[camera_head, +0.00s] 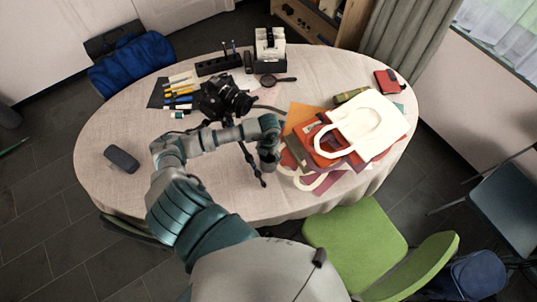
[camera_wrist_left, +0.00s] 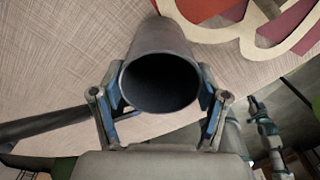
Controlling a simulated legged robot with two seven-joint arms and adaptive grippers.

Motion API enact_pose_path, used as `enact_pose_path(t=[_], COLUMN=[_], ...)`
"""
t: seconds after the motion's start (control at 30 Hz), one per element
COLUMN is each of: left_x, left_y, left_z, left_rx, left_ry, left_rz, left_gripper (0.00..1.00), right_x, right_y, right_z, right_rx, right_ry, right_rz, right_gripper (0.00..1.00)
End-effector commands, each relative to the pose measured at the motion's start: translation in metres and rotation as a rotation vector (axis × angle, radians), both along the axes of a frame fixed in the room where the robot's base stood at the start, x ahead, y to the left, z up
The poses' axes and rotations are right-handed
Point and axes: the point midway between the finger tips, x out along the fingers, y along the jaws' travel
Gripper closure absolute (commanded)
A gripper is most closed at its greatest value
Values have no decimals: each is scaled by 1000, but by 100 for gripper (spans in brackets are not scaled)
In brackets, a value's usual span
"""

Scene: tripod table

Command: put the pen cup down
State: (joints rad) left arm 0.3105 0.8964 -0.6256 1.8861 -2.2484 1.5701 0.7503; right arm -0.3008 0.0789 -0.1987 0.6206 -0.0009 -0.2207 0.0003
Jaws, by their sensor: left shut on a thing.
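My left gripper (camera_head: 268,166) hangs over the front part of the round table, between the camera tripod and the pile of bags. In the left wrist view its two fingers (camera_wrist_left: 160,108) are shut on the sides of the pen cup. The pen cup (camera_wrist_left: 163,38) is a dark grey cylinder with its open mouth toward the wrist camera, and it looks empty. The cloth-covered table (camera_head: 220,195) lies beyond it. I cannot tell whether the cup's base touches the cloth. In the head view the arm and gripper mostly hide the cup. My right gripper is not seen.
A black camera (camera_head: 226,98) on a tripod stands just left of the gripper. Cream bags (camera_head: 362,125) and coloured folders lie close on the right. A dark case (camera_head: 121,159) is at the left. A green chair (camera_head: 357,240) stands by the front edge.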

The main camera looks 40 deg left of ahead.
Motion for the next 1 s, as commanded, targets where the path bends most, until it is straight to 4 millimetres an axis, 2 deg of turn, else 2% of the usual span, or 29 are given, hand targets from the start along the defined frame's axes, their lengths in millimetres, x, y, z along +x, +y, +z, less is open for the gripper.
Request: enact_pose_path(t=[0.03, 0.1, 0.53, 0.67, 1.0], left_x=[0, 0, 0, 1, 1], left_y=[0, 0, 1, 1, 1], left_z=[-1, 0, 5, 25, 98], left_rx=[0, 0, -1, 0, 0], left_ry=[0, 0, -1, -3, -4], left_rz=[0, 0, 0, -1, -1], left_gripper=[19, 1, 1, 1, 1], right_x=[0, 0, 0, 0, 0], right_y=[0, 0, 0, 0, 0], right_z=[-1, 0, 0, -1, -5], right_rx=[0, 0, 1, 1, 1], right_ry=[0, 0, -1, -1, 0], right_rz=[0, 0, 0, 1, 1], right_gripper=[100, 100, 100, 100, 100])
